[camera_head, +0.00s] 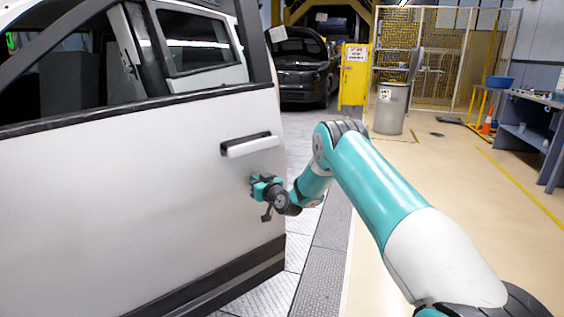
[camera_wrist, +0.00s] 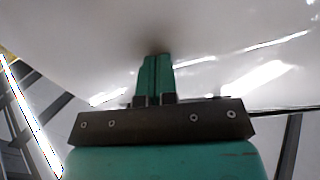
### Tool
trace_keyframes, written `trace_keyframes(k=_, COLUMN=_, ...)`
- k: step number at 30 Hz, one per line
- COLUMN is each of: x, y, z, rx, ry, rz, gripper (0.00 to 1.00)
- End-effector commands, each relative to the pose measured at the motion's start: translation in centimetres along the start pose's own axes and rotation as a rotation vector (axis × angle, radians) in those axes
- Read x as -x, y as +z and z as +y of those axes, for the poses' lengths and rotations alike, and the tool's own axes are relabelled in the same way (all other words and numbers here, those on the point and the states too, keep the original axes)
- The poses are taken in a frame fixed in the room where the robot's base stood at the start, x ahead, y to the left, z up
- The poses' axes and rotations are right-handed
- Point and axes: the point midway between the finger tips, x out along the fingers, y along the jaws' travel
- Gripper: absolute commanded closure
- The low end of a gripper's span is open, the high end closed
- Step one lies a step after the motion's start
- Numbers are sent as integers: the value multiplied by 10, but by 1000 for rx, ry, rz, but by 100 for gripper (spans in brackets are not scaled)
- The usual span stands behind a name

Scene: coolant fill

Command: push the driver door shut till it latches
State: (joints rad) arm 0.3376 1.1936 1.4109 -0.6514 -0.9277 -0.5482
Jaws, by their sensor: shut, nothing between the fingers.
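The white driver door (camera_head: 130,190) fills the left of the head view, standing open, with the car's body and rear door behind it. Its handle (camera_head: 250,145) sits near the door's right edge. My gripper (camera_head: 256,186) is just below the handle, with its fingertips at the outer door panel. In the wrist view my gripper (camera_wrist: 155,62) has its teal fingers together and empty, pointing at the white door panel (camera_wrist: 220,35). A dark smudge of shade lies at the tips; they look touching or very close. The latch is not visible.
A dark car (camera_head: 303,70) stands behind, beside a yellow cabinet (camera_head: 354,75). A grey bin (camera_head: 391,107) and a workbench (camera_head: 530,120) stand at the right. The beige floor right of the metal floor strip (camera_head: 322,270) is mostly clear.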

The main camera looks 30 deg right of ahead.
Motion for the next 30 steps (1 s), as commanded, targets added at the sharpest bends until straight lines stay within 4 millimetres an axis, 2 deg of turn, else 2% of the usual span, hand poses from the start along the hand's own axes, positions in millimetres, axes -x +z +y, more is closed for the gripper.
trace_keyframes(k=30, x=-45, y=2, z=-1, rx=0, ry=-50, rz=2, gripper=100)
